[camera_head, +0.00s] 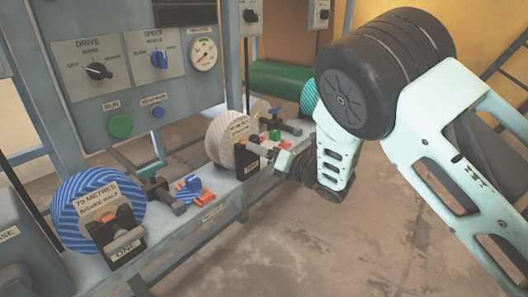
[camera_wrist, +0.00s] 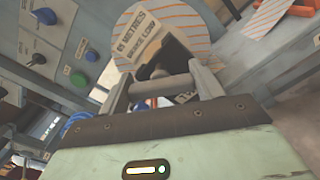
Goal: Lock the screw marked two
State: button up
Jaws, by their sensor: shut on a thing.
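The second station has a dark block (camera_head: 242,156) with a small label that is too small to read surely. It stands in front of an orange-and-white striped reel (camera_head: 229,130). My gripper (camera_head: 272,158) is at this block's right side. In the wrist view my gripper (camera_wrist: 166,88) is shut on a pale grey screw handle (camera_wrist: 163,87) lying across between the fingers. The dark block (camera_wrist: 178,55) and the striped reel (camera_wrist: 150,25) are just beyond it. The screw's shaft is mostly hidden. The station labelled ONE (camera_head: 127,249) stands at the lower left, apart from my gripper.
A blue-and-white striped reel (camera_head: 75,215) stands behind station ONE. A blue-and-orange piece (camera_head: 190,190) lies on the ledge between stations. A control panel (camera_head: 130,75) with knobs and a gauge rises behind. The floor (camera_head: 300,250) in front is clear.

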jog(key=shift+m, duration=0.3)
jog(key=m+p, duration=0.2)
jog(key=shift+m, duration=0.4)
jog(key=m+p, duration=0.2)
jog(key=m, duration=0.1)
jog(key=shift+d+m, duration=0.1)
jog(key=shift+m, duration=0.2)
jog(key=m+p, duration=0.2)
jog(key=m, duration=0.1)
jog(key=shift+f+m, duration=0.1)
jog(key=shift+m, duration=0.2)
jog(key=m+p, duration=0.1)
jog(key=m, duration=0.2)
jog(key=shift+f+m+p, duration=0.1)
jog(key=shift+m+p, duration=0.3)
jog(key=m+p, duration=0.3)
jog(key=m, duration=0.4)
jog(key=shift+f, duration=0.15)
jog(key=m+p, duration=0.1)
jog(key=m, duration=0.2)
jog(key=shift+s+m+p, duration=0.1)
jog(key=shift+m+p, duration=0.2)
jog(key=shift+m, duration=0.1)
jog(key=shift+f+m+p, duration=0.15)
jog(key=shift+m+p, duration=0.3)
jog(key=shift+m, duration=1.15)
jog(key=shift+a, duration=0.2)
